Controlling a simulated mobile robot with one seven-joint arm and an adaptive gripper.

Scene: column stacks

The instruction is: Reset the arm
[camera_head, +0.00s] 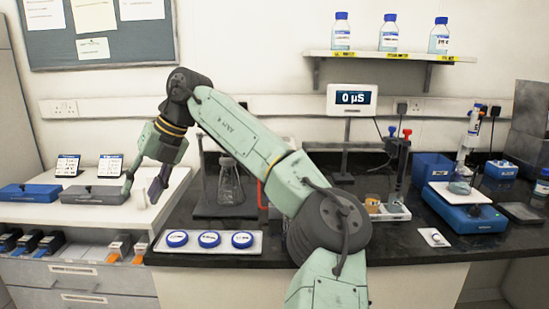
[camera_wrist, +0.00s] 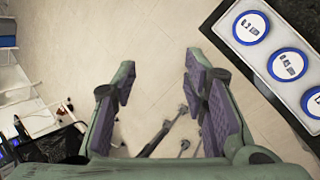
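My gripper (camera_head: 143,183) hangs at the left end of my raised, bent arm, in front of the white bench top. In the head view its fingers point down. In the wrist view the gripper (camera_wrist: 160,95) shows two green fingers with purple pads, spread well apart. Nothing is between the pads; only pale floor and parts lower down show through the gap. It is open and empty. My arm covers part of the dark bench behind it.
A white tray (camera_head: 164,247) with three blue-lidded dishes lies at the dark bench's front edge, also near the gripper in the wrist view (camera_wrist: 258,70). A glass flask (camera_head: 229,184) stands behind. Blue (camera_head: 28,193) and grey (camera_head: 95,195) boxes sit on the left bench.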

